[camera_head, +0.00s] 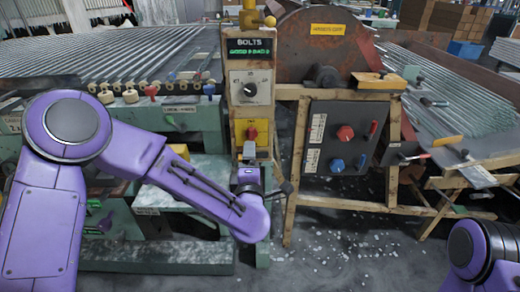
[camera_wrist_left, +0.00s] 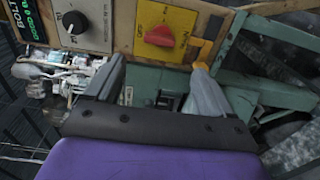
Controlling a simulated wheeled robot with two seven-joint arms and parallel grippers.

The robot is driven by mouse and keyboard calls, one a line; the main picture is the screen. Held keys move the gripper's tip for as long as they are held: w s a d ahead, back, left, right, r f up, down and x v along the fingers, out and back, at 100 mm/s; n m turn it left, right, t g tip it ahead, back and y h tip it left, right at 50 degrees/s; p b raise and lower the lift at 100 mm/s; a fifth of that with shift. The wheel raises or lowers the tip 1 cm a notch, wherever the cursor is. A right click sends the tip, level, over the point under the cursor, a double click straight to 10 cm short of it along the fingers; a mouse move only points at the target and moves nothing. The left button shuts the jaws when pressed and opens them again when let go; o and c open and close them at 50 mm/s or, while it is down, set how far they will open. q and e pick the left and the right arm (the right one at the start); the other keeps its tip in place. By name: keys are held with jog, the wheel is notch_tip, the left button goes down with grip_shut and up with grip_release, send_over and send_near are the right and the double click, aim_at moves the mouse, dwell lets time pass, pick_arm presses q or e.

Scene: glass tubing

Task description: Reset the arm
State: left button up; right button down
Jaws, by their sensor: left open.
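My left arm (camera_head: 190,185) is purple and reaches from the left across the front of the green machine. My left gripper (camera_head: 249,150) is at the control post (camera_head: 235,115), just below a red knob on a yellow plate (camera_head: 252,132). In the left wrist view my left gripper (camera_wrist_left: 158,68) is open, its two grey fingers spread and nothing between them. The red knob (camera_wrist_left: 159,37) lies beyond the fingers there. Contact with the post cannot be told. My right arm (camera_head: 475,250) shows only in the lower right corner; its gripper is out of view.
The post carries a BOLTS display (camera_head: 248,47) and a black dial (camera_head: 247,91). A dark panel (camera_head: 340,138) with red and blue knobs stands to the right. Glass tubes (camera_head: 110,55) lie on the left machine. The debris-strewn floor (camera_head: 350,250) is open in front.

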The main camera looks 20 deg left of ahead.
pick_arm(q)
jog(key=s+a+f+m+g+h+p, duration=0.1)
jog(key=s+f+m+g+h+p, duration=0.15)
jog(key=s+f+m, duration=0.45)
jog(key=s+a+f+m+g+h+p, duration=0.1)
jog(key=s+f+m+g, duration=0.25)
jog(key=f, duration=0.75)
jog(key=s+a+f+m+g+y+p, duration=0.1)
jog(key=s+a+f+g, duration=0.3)
jog(key=s, duration=0.9)
jog(key=s+a+f+m+g+y+p, duration=0.1)
jog(key=s+a+f+m+g+p, duration=0.2)
jog(key=s+a, duration=0.4)
jog(key=s+f+g+p, duration=0.1)
jog(key=s, duration=0.4)
jog(key=shift+s, duration=0.35)
